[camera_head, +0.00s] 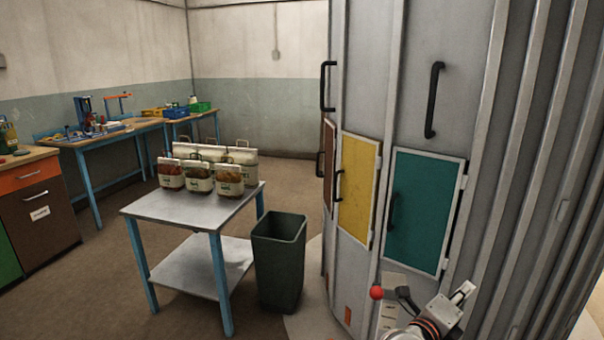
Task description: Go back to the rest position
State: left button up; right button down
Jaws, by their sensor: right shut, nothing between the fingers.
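My right gripper (462,295) shows at the bottom right, low in front of the grey metal cabinet, with nothing held; its fingers look closed. My right gripper is well apart from the sacks. My left gripper is not in view.
A dark green bin (279,260) stands between the table and the grey cabinet (420,125). The cabinet has a yellow door (357,188) and a teal door (422,210). A red ball-topped lever (377,293) is close left of my gripper. A workbench (100,137) stands behind.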

jog(key=s+a+f+n+t+y, duration=0.45)
jog(key=a+n+y, duration=0.4)
jog(key=n, duration=0.55)
jog(key=s+a+f+n+t+y, duration=0.4)
jog(key=s+a+f+n+y, duration=0.35)
jog(key=n, duration=0.55)
jog(key=s+a+f+n+g+y, duration=0.1)
jog(key=s+a+f+n+g, duration=0.1)
jog(key=s+f+n+g, duration=0.6)
jog(key=s+f, duration=0.6)
jog(key=f, duration=0.3)
jog(key=shift+s+a+n, duration=0.15)
jog(key=shift+s+n, duration=0.25)
